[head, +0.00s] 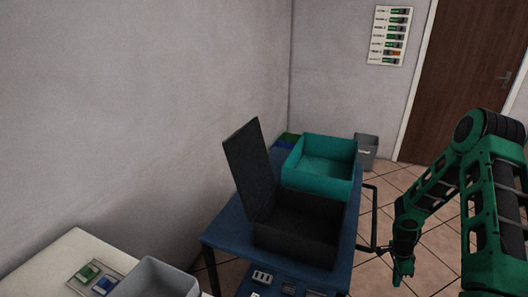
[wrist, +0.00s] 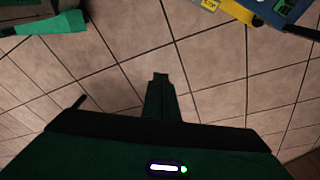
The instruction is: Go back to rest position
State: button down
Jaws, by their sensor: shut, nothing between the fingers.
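My gripper (head: 403,281) hangs at the lower right in the head view, to the right of the blue table (head: 222,236) and clear of it, with tiled floor behind. It points downward at the end of my green and black arm. In the wrist view my gripper (wrist: 160,76) shows its dark fingers together over bare floor tiles. Nothing is held.
A black box (head: 295,229) with its lid raised and a teal bin (head: 324,165) stand on the blue table. A dark rail sticks out at its right side. A grey bin (head: 367,149) stands behind. A pale table (head: 75,250) is lower left. Floor shows at right.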

jog(key=s+r+n, duration=0.2)
jog(key=s+r, duration=0.1)
jog(key=r, duration=0.7)
jog(key=s+r+n, duration=0.2)
jog(key=s+r, duration=0.2)
jog(key=r, duration=0.6)
jog(key=s+r+n, duration=0.3)
jog(key=r, duration=0.8)
jog(key=s+a+r+n+y, duration=0.1)
jog(key=s+a+r+n, duration=0.2)
jog(key=s+r, duration=0.3)
jog(key=s+a+r+n+y, duration=0.1)
jog(key=s+a+r+n, duration=0.2)
jog(key=s, duration=1.1)
jog(key=a+r, duration=0.3)
jog(key=shift+r+t, duration=0.15)
jog(key=shift+t, duration=0.25)
jog(key=shift+a, duration=0.1)
